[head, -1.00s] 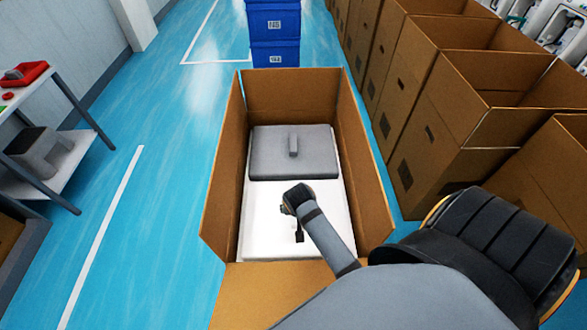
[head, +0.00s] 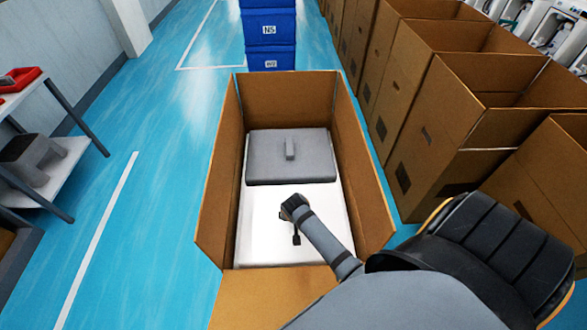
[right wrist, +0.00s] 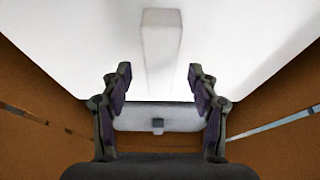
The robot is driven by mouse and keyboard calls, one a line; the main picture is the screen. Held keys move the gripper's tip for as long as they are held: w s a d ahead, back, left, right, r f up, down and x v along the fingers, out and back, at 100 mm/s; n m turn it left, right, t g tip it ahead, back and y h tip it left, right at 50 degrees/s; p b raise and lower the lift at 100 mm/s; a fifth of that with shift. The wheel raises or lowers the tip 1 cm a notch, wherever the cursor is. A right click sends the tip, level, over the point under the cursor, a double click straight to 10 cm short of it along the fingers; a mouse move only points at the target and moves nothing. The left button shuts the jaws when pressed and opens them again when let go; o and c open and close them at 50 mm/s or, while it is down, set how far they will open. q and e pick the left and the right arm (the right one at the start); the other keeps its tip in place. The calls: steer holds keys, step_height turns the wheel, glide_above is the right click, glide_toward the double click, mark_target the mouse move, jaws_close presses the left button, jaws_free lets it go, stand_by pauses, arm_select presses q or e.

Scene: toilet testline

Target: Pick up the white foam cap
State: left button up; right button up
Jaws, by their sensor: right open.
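The white foam cap (head: 262,222) lies in the near half of an open cardboard box, in front of a grey foam piece (head: 265,158) with a raised bar. In the right wrist view the cap (right wrist: 70,40) fills the top, with a raised white bar (right wrist: 160,45) running along its middle. My right gripper (head: 296,238) is over the cap in the head view. In the wrist view its two fingers (right wrist: 160,85) are spread and empty, with the bar's near end just ahead between them. My arm hides part of the cap. My left gripper is out of view.
The cardboard box (head: 213,190) has tall walls close on both sides of my right gripper. More open boxes (head: 430,130) line the right. Blue crates (head: 270,30) stand behind. A shelf table (head: 50,165) is at the left, with clear blue floor between.

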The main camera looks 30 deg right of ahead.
steer(key=shift+x, duration=1.15)
steer(key=shift+c, duration=0.6)
jaws_close()
